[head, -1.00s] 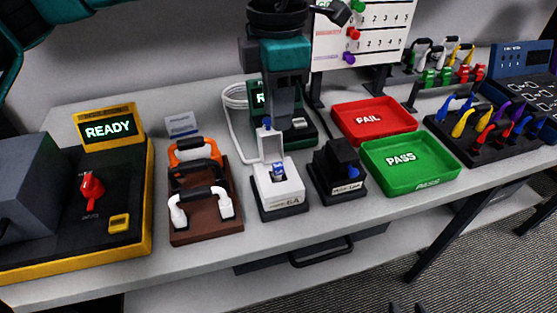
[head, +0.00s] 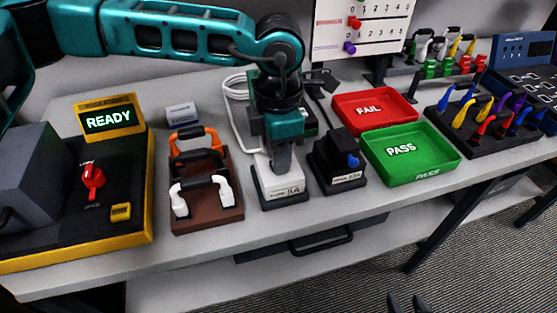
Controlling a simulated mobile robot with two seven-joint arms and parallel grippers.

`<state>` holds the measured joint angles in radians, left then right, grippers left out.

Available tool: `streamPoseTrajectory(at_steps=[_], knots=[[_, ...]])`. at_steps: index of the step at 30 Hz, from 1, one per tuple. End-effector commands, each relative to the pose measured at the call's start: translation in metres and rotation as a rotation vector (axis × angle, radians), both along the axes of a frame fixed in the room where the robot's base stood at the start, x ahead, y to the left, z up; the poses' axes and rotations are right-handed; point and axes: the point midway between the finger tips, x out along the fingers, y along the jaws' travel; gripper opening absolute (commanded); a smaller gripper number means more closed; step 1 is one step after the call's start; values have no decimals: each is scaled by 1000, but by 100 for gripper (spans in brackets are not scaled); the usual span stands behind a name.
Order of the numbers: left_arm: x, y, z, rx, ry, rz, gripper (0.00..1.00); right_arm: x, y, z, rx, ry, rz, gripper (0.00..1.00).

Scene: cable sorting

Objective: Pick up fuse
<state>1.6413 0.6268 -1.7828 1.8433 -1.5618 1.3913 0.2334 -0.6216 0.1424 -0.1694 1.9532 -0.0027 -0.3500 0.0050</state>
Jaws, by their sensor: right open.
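A white fuse holder (head: 285,190) with a label on its front stands on a dark base near the middle of the bench. My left gripper (head: 277,168) points straight down over it. It hides the top of the holder and any fuse there, and I cannot tell whether its fingers are open or shut. My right gripper (head: 407,303) shows only as two dark, parted fingertips at the bottom edge, open and away from the bench.
A red FAIL tray (head: 406,119) and a green PASS tray (head: 437,174) lie to the right, both empty. A brown block with handles (head: 205,222) and a yellow-black READY tester (head: 135,245) stand left. Colored clips (head: 484,127) fill a rack at right.

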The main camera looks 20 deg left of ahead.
Motion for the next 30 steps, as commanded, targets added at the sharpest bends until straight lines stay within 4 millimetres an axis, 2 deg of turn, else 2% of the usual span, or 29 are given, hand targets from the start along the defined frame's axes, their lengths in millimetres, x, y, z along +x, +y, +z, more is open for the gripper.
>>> streamPoseTrajectory(at_steps=[4, 13, 25, 30], knots=[[0, 0, 0, 0, 0, 0, 28, 0, 0, 0, 0, -1, -1, 44], [0, 0, 0, 0, 0, 0, 0, 0, -1, 0, -1, -1, -2, 44], [0, 0, 2, 0, 0, 0, 0, 0, -2, 0, -2, 0, -2, 44], [1, -1, 14, -2, -2, 1, 0, 0, -2, 0, -2, -1, -2, 44]])
